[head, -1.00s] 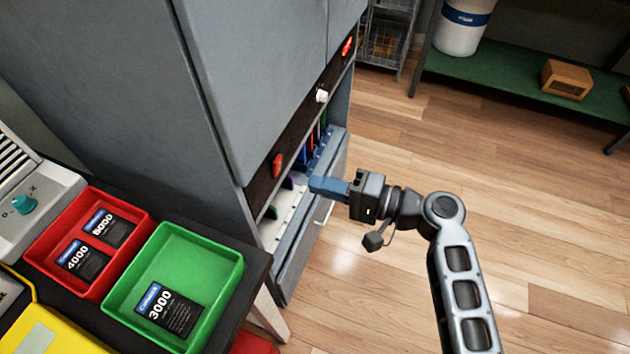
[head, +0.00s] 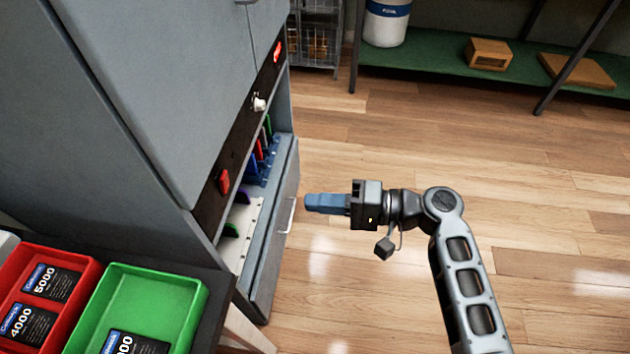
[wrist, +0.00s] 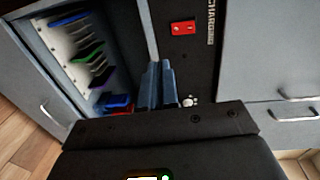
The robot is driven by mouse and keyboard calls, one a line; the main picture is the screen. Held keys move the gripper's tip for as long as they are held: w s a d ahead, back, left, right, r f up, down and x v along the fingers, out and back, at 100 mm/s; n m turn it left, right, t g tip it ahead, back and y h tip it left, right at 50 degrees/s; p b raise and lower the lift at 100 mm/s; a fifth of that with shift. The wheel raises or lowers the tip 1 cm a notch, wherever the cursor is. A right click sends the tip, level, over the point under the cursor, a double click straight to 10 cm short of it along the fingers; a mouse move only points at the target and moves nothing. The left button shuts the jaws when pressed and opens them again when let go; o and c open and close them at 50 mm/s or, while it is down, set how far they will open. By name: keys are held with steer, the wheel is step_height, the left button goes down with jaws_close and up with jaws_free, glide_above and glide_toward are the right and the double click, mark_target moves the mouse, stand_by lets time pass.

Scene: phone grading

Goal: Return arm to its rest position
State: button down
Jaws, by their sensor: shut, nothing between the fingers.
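My gripper (head: 312,203) has blue fingers and is held out level in front of the grey cabinet, to the right of its open drawer. The fingers are together with nothing between them. They stand clear of the drawer front in the head view. In the wrist view the blue fingers (wrist: 160,85) point toward the dark cabinet strip with a red switch (wrist: 183,28). My arm bends at the elbow and runs down to the lower right of the head view.
The open drawer (head: 274,240) holds several coloured phones upright in slots. A green tray (head: 150,295) and a red tray (head: 75,265) with labelled cards sit at lower left. A green shelf (head: 430,62) stands at the back. The wooden floor on the right is clear.

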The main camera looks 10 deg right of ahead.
steer(key=s+d+f+m+t+h+p, duration=0.1)
steer(key=s+d+f+h, duration=0.25)
steer(key=s, duration=0.35)
steer(key=s+d+f+t+h, duration=0.2)
steer(key=s+d+h, duration=0.1)
steer(key=s+h, duration=0.3)
steer(key=s+d+f+m+t+h+p, duration=0.1)
steer(key=s+d+f+h, duration=0.25)
steer(key=s, duration=0.45)
steer(key=s+d+r+n+t+h, duration=0.1)
steer(key=s+r+n, duration=0.1)
steer(key=s+r, duration=0.2)
steer(key=s+d+r+n+t+h+p, duration=0.1)
steer(key=s+r, duration=0.4)
steer(key=r, duration=0.6)
steer(key=s+d+r+n+t+p, duration=0.1)
steer(key=s+r+n+t, duration=0.2)
steer(key=r, duration=0.5)
steer(key=shift+s+d+r+h, duration=0.25)
steer(key=shift+s+d+h, duration=0.15)
steer(key=shift+s, duration=0.35)
steer(key=c, duration=1.8)
jaws_free()
